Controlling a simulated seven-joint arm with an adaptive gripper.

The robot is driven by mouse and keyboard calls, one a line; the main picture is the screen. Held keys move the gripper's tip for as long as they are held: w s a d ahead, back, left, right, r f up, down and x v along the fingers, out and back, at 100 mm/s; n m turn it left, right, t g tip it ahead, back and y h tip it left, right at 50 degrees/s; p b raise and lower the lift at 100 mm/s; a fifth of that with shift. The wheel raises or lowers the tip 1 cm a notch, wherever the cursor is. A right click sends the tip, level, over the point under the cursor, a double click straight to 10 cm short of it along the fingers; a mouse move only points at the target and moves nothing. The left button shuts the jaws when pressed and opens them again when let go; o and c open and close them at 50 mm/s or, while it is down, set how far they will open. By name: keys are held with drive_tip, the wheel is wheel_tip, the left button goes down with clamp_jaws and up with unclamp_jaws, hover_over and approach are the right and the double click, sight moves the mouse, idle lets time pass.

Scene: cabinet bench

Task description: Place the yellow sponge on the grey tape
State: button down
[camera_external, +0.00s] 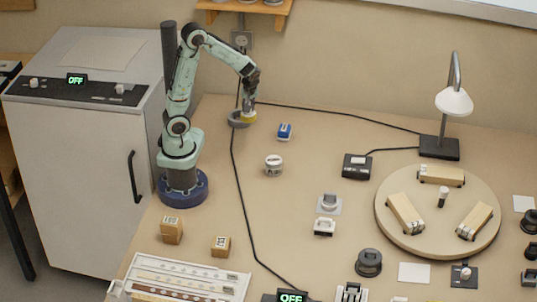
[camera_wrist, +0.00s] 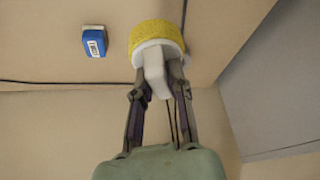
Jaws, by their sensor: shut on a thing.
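The yellow sponge (camera_external: 249,117) is a round yellow pad with a white back and white handle; in the wrist view the sponge (camera_wrist: 158,32) shows beyond my fingertips. My gripper (camera_external: 249,104) is shut on its white handle, as the wrist view shows my gripper (camera_wrist: 160,72) from behind. The grey tape (camera_external: 235,121) is a ring at the back of the bench. In the outside view the sponge overlaps the right part of the tape; I cannot tell whether they touch.
A blue-and-white block (camera_external: 285,131) lies to the right of the sponge. A white round container (camera_external: 273,165) stands nearer the front. A black cable (camera_external: 234,155) runs close by the tape. The cabinet (camera_external: 85,150) stands at the left.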

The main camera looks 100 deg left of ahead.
drive_tip(key=s+a+n+g+h, duration=0.1)
drive_tip(key=s+a+n, duration=0.4)
drive_tip(key=s, duration=0.6)
approach(237, 113)
drive_tip(key=shift+s+a+r, duration=0.15)
drive_tip(key=shift+s, duration=0.6)
drive_tip(key=shift+w+a+f, duration=0.1)
drive_tip(key=shift+a+f, duration=0.35)
drive_tip(key=shift+f, duration=0.05)
drive_tip(key=shift+a+f, duration=0.1)
drive_tip(key=shift+f, duration=1.55)
drive_tip(key=shift+f, duration=0.1)
drive_tip(key=c, duration=1.1)
unclamp_jaws()
drive_tip(key=shift+o, duration=0.2)
